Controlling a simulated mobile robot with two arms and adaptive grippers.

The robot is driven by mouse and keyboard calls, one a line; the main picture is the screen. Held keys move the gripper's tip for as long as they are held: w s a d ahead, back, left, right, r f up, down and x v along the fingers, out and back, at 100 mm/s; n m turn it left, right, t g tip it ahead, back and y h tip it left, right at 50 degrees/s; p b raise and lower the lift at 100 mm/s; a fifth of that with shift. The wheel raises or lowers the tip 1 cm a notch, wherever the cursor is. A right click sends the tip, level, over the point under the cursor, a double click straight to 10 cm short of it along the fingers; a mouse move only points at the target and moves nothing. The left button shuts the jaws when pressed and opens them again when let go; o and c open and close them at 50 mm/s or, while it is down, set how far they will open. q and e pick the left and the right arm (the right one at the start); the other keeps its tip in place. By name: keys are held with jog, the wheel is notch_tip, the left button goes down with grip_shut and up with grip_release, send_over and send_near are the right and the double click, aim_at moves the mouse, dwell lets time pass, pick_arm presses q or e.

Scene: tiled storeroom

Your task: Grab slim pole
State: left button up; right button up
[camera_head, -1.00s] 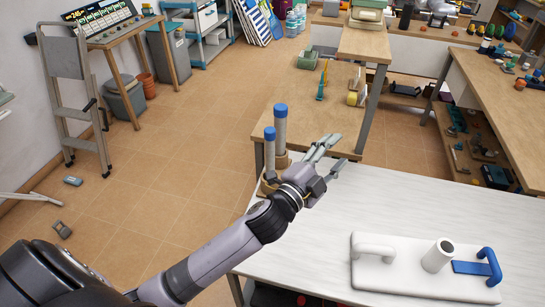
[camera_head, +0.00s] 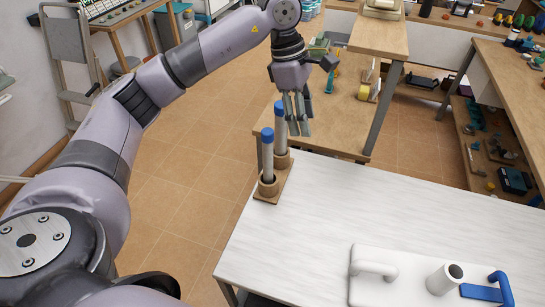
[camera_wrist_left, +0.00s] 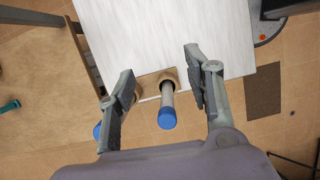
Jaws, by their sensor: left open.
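Two upright poles with blue caps stand in round holders on a small brown base (camera_head: 265,197) at the white table's far left corner: a front pole (camera_head: 267,158) and a rear pole (camera_head: 281,128). I cannot tell surely which is slimmer. My left gripper (camera_head: 297,130) points down, open and empty, close beside the rear pole. In the left wrist view one pole (camera_wrist_left: 167,101) shows between the open fingers (camera_wrist_left: 160,88). The other pole's blue cap (camera_wrist_left: 97,131) peeks out by the left finger, which hides most of that pole. My right gripper is not in view.
The white table (camera_head: 330,215) is clear in its middle. A white block with handles (camera_head: 405,285) lies at its front right. A wooden bench (camera_head: 345,125) stands behind, with a yellow roll (camera_head: 363,92) on it. A grey step stool (camera_head: 62,45) stands left.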

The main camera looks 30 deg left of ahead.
aim_at(269, 131)
pick_arm(q)
jog(key=a+r+y, duration=0.3)
jog(key=a, duration=0.6)
jog(key=shift+n, duration=0.3)
notch_tip(269, 131, down, 12)
jog(key=shift+s+r+p, duration=0.1)
jog(key=shift+r+p, duration=0.15)
jog(key=shift+p, duration=0.1)
jog(key=shift+f+p, duration=0.4)
jog(key=shift+f, duration=0.2)
notch_tip(269, 131, down, 3)
jog(key=shift+s+f+p, duration=0.1)
jog(key=shift+f+p, duration=0.1)
jog(key=shift+p, duration=0.5)
jog(key=shift+a+f, duration=0.1)
jog(key=shift+f, duration=0.35)
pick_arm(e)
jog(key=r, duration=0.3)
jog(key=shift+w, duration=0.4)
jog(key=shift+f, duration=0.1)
pick_arm(q)
grip_shut()
jog(key=shift+r, duration=0.1)
